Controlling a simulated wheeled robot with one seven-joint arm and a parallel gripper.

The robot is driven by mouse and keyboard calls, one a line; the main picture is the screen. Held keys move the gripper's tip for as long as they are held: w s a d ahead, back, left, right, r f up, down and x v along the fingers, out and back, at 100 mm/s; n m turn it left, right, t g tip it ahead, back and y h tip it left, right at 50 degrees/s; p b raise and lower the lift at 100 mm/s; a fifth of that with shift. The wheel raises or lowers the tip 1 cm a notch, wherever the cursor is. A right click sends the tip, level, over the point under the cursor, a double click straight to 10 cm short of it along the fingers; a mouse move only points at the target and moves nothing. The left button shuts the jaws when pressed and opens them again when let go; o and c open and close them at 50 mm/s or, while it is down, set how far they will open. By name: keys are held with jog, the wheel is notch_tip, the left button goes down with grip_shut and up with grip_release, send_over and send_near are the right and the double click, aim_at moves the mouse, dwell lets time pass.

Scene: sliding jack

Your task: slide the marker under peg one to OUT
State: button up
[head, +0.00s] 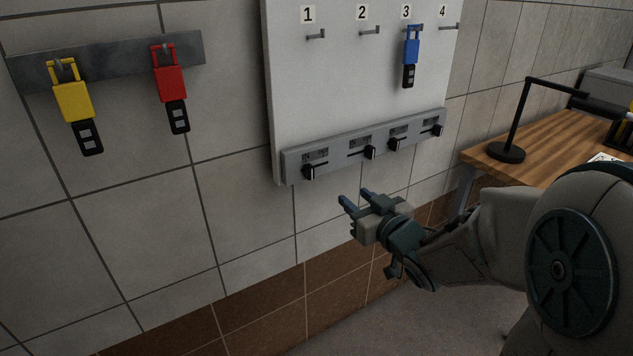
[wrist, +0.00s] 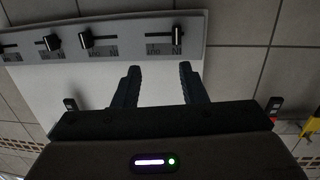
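The marker under peg one (head: 309,172) is a black slider with a light face. It sits at the left end of its slot on the grey strip (head: 347,144) along the board's bottom. In the wrist view, which appears turned over, this marker (wrist: 177,37) is at the upper right, beyond the fingertips. Peg one (head: 316,35) is empty. My gripper (head: 355,197) is open and empty, below and right of the marker, apart from the strip. Its two separated fingers show in the wrist view (wrist: 158,75).
Other markers include marker two (head: 370,152), at its slot's right end. A blue padlock-like tag (head: 411,50) hangs on peg three. Yellow (head: 73,103) and red (head: 170,85) tags hang at left. A wooden desk (head: 545,130) with a lamp (head: 507,150) stands at right.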

aim_at(312, 171)
jog(key=w+a, duration=0.3)
jog(key=w+a+y, duration=0.1)
jog(key=w+a, duration=0.2)
jog(key=w, duration=0.1)
jog(key=w+a+y+b, duration=0.1)
jog(key=w+a, duration=0.2)
jog(key=w, duration=0.1)
jog(key=shift+a+f+n, duration=0.15)
jog(key=shift+f+n, duration=0.15)
jog(key=shift+n, duration=0.1)
grip_shut()
